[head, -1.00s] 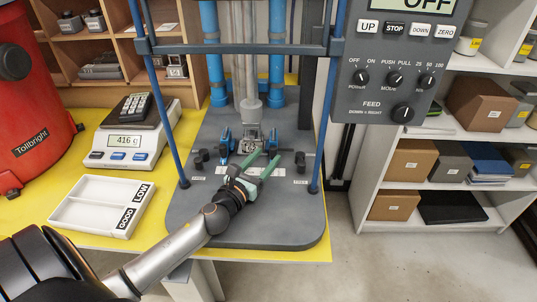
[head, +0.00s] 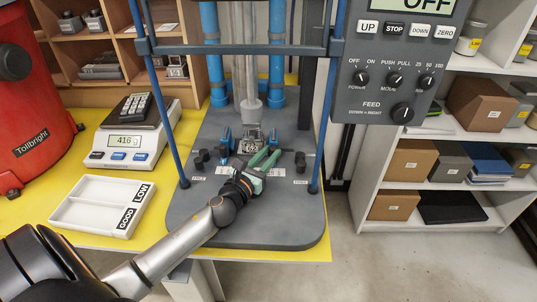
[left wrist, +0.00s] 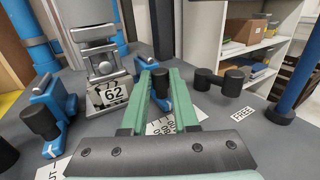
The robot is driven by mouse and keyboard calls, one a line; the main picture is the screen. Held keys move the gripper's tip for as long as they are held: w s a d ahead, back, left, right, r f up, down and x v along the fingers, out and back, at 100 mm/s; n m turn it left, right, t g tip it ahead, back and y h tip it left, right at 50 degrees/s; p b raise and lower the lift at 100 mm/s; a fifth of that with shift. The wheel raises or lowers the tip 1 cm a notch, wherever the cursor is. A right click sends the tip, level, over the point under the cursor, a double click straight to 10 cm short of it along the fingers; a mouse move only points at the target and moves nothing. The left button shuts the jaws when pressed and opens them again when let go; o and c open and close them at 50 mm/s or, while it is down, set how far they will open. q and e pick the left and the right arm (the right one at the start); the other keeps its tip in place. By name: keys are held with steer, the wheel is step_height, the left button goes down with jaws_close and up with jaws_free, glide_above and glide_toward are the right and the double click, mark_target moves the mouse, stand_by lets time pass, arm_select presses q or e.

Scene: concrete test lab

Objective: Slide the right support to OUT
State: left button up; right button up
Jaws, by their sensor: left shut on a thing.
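The right support (head: 272,138) is a small blue block with a black knob, standing on the dark grey base of the test machine to the right of the specimen. My left gripper (head: 269,154) has green fingers. In the left wrist view its fingers are shut on the black knob of the right support (left wrist: 161,78). The blue body shows partly between and behind the fingers. The left support (head: 225,142) stands apart on the other side. My right gripper is not in view.
Blue posts (head: 318,130) flank the base. A white tray (head: 90,215) lies at left.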

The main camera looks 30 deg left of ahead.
arm_select(q)
jaws_close()
stand_by(0.6)
steer(key=shift+d, duration=0.1)
steer(key=shift+w+d, duration=0.25)
steer(key=shift+d, duration=0.1)
steer(key=shift+w+d, duration=0.25)
steer(key=shift+d, duration=0.1)
steer(key=o, duration=0.8)
jaws_free()
